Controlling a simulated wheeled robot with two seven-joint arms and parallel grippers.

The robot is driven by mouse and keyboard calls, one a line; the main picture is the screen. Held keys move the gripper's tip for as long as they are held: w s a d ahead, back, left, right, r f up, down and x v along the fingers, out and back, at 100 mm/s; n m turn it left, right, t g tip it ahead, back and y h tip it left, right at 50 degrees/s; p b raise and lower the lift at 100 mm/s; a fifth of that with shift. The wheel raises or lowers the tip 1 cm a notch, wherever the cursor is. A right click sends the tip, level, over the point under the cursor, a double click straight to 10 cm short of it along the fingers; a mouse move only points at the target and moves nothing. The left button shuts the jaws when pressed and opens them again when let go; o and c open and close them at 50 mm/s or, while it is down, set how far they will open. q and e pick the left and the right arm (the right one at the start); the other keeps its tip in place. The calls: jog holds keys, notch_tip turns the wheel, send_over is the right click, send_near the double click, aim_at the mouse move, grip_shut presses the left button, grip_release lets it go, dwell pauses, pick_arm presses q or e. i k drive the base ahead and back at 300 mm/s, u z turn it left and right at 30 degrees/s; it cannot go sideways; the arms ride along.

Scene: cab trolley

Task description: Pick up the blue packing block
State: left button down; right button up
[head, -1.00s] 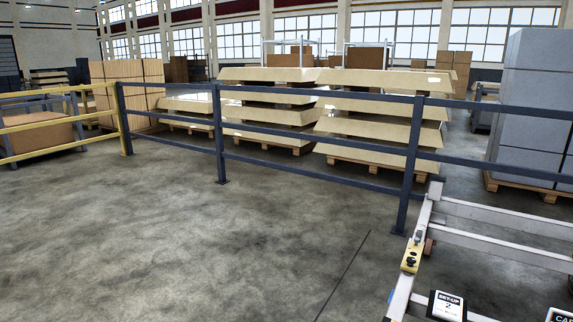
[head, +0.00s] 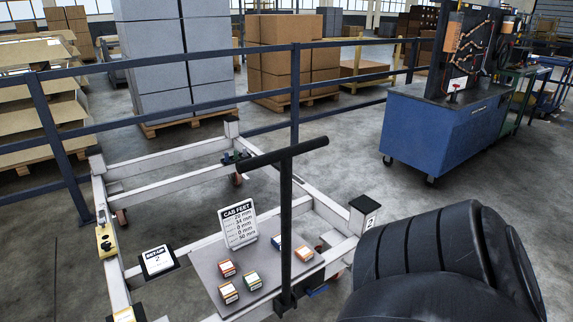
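The blue packing block (head: 276,242) is a small block with a pale label on top. It lies on the grey tray (head: 262,298) of the white trolley frame, near the tray's back edge, just right of the CAB FEET sign (head: 238,227). Other small blocks share the tray: a red one (head: 227,268), a green one (head: 252,281), a yellow-orange one (head: 228,293) and an orange one (head: 304,253). Neither of my grippers shows in the head view.
A dark upright post with a crossbar (head: 286,205) rises in front of the tray, between the blue and orange blocks. A large black ribbed shape (head: 440,262) fills the lower right. A blue cabinet (head: 440,130) stands beyond. Dark railings (head: 294,95) run behind the trolley.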

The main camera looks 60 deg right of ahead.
aim_at(276, 241)
jog(key=z, duration=1.55)
jog(key=k, duration=0.65)
jog(key=i, duration=0.65)
jog(key=z, duration=2.35)
jog(key=i, duration=1.35)
jog(key=u, duration=0.45)
